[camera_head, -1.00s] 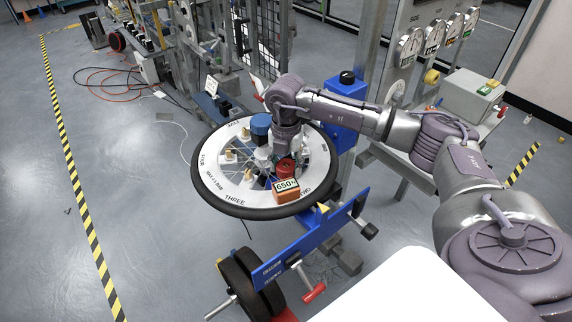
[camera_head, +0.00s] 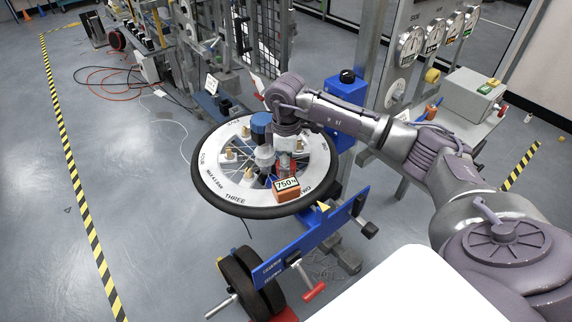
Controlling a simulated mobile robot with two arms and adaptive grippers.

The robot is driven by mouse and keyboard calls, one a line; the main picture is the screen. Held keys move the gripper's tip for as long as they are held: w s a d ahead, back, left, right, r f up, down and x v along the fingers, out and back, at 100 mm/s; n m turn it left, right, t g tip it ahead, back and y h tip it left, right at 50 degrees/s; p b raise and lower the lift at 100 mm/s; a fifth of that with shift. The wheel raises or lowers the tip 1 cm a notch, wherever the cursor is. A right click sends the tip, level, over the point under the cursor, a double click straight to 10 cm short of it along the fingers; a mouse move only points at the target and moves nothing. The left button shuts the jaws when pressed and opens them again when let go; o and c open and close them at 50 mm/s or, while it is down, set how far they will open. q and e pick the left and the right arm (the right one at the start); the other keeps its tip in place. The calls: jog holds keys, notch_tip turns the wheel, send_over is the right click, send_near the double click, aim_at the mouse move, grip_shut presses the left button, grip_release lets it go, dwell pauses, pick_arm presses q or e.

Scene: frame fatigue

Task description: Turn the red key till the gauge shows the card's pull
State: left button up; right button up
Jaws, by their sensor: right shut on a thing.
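The orange gauge (camera_head: 287,188) sits on the wheel and its display reads about 750 N. The red key (camera_head: 292,167) stands just behind it, largely hidden by my right gripper (camera_head: 285,161). My right gripper points down from above and is shut on the key. A blue-topped fitting (camera_head: 261,127) stands beside the gripper at the wheel's middle. A small white card (camera_head: 211,85) stands behind the wheel; its writing is too small to read. My left gripper is not in view.
The wheel (camera_head: 222,203) has a black tyre and a white labelled ring with several tan knobs. A blue stand (camera_head: 330,222) with a red-handled clamp (camera_head: 314,291) is in front. Dials (camera_head: 411,42) hang on a grey panel at the back right.

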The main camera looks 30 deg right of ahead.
dwell(0.7)
jog(key=o, duration=1)
jog(key=shift+c, duration=0.2)
